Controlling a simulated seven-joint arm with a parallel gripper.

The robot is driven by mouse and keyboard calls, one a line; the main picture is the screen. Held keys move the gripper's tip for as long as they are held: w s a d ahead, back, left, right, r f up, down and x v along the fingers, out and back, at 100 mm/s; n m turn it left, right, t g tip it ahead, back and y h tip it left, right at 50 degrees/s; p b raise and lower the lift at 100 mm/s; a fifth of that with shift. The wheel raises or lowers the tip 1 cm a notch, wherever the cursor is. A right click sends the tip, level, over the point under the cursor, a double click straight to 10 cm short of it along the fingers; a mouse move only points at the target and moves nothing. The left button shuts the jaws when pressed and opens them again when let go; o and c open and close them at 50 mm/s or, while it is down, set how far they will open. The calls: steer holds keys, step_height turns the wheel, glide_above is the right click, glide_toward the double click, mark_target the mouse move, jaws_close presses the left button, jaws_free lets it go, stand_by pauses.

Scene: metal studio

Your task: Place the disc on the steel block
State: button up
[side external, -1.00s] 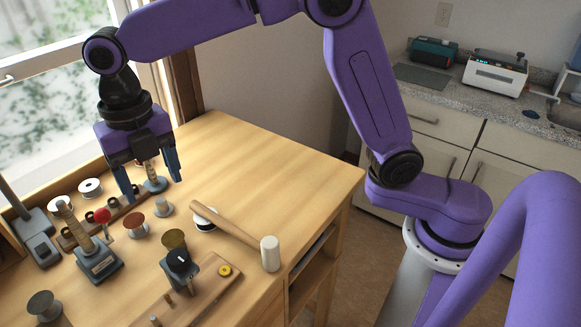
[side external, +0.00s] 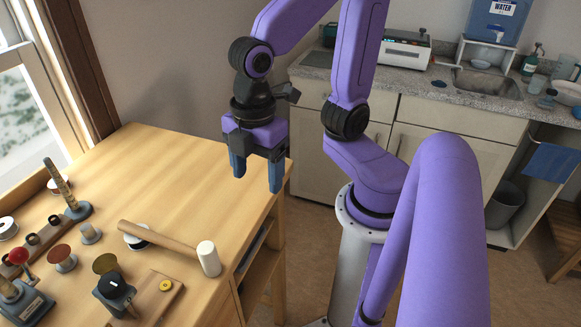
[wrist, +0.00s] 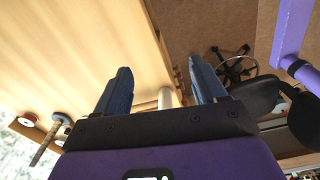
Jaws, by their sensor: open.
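My gripper (side external: 255,180) is open and empty, pointing down near the right edge of the wooden table. In the wrist view its two blue fingers (wrist: 160,90) stand apart with nothing held between them. I cannot tell for sure which thing is the disc. A small yellow round piece (side external: 166,285) lies on a wooden board at the front, and a brass-coloured round top (side external: 106,264) stands beside it. A white-rimmed round thing (side external: 136,242) is partly hidden under the mallet handle. I cannot make out a steel block for certain.
A mallet (side external: 160,238) with a white head (side external: 208,258) lies across the table. A dark knobbed device (side external: 117,292), a copper-topped spool (side external: 62,258), a grey pedestal (side external: 90,233) and a mandrel stand (side external: 75,208) crowd the left. The back of the table (side external: 175,165) is clear.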

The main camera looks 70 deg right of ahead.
steer(key=s+d+f+m, duration=0.2)
steer(key=s+d+m, duration=0.1)
steer(key=s+d, duration=0.1)
steer(key=shift+s+d+m, duration=0.3)
steer(key=shift+s+d, duration=0.05)
